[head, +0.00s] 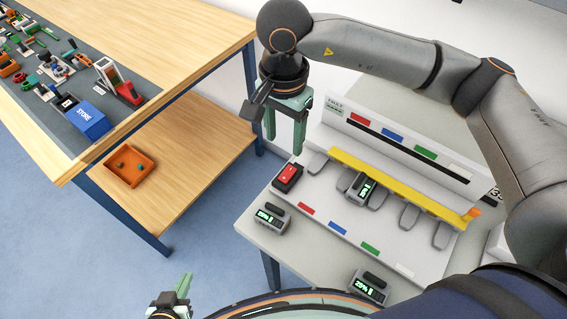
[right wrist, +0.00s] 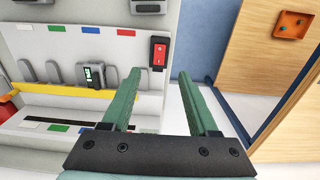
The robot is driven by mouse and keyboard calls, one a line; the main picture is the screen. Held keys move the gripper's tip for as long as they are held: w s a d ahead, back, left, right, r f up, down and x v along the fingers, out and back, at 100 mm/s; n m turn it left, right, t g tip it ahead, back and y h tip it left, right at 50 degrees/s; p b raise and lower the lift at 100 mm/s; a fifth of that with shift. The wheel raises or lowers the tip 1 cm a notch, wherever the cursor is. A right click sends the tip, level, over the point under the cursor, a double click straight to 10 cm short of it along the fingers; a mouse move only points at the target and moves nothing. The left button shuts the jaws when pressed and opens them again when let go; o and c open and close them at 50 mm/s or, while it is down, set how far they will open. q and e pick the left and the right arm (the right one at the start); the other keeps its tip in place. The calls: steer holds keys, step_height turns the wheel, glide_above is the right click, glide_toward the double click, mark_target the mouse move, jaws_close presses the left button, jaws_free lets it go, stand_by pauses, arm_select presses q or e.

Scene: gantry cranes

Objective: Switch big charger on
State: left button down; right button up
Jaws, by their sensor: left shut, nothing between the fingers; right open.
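The big charger (head: 326,205) is a long white station on a grey table, with a yellow bar across it and a row of grey docks. Its red rocker switch (head: 288,175) sits in a black housing at the charger's left end. It also shows in the right wrist view (right wrist: 159,54), ahead of the fingertips; which way it is tipped is unclear. My right gripper (head: 284,143) is open and empty, fingers pointing down, above and behind the switch, apart from it. My left gripper (head: 180,287) is shut and empty at the bottom edge, far from the charger.
One battery (head: 362,189) with a green display sits in a dock. Two more, a left one (head: 270,218) and a front one (head: 369,287), lie on the grey table (head: 318,257). A wooden workbench (head: 180,52) with tools and an orange tray (head: 131,165) stands left.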

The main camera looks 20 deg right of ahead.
mark_target(284, 178)
step_height(284, 178, down, 12)
steer(key=shift+s+f+p, duration=0.1)
steer(key=shift+p, duration=0.9)
jaws_close()
